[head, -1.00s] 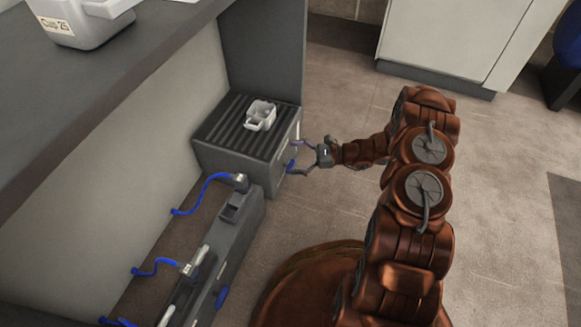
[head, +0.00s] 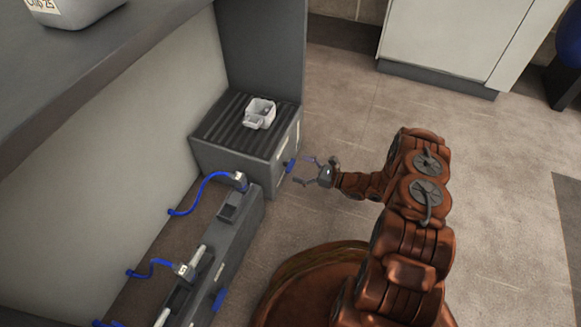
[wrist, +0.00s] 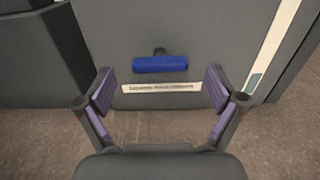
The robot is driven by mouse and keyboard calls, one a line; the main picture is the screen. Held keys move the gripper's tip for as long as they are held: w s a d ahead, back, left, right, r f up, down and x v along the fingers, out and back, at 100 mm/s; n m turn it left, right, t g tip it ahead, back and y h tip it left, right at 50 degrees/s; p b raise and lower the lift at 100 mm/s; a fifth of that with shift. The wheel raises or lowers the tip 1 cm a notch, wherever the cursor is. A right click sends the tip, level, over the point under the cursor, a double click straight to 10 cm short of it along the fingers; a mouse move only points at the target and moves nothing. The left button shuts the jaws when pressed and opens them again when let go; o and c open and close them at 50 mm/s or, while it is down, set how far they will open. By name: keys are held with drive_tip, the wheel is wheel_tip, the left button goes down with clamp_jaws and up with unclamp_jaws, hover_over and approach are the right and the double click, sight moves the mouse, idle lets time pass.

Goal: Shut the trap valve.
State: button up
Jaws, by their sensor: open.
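A blue bar handle (head: 290,165) sits on the front of the grey ribbed-top box (head: 235,155) on the floor. In the wrist view the blue handle (wrist: 160,64) lies level on a short dark stem, above a pale label (wrist: 161,88) whose small print I cannot read surely. My gripper (head: 304,172) is open and empty, just right of the handle in the head view. In the wrist view my gripper's purple-padded fingers (wrist: 160,90) stand wide apart, either side of the label; the handle lies beyond them and appears untouched.
A white cup-like part (head: 260,113) sits on the box top. A long grey unit (head: 225,245) with blue hoses (head: 200,190) stands nearer, beside the wall. A dark counter (head: 110,75) overhangs at left. The floor right of the box is open up to a white cabinet (head: 440,40).

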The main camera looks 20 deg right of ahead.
sight(293, 165)
drive_tip(key=shift+b+x, duration=0.65)
drive_tip(key=shift+x, duration=1.35)
drive_tip(key=c, duration=1.2)
drive_tip(key=shift+o, duration=0.2)
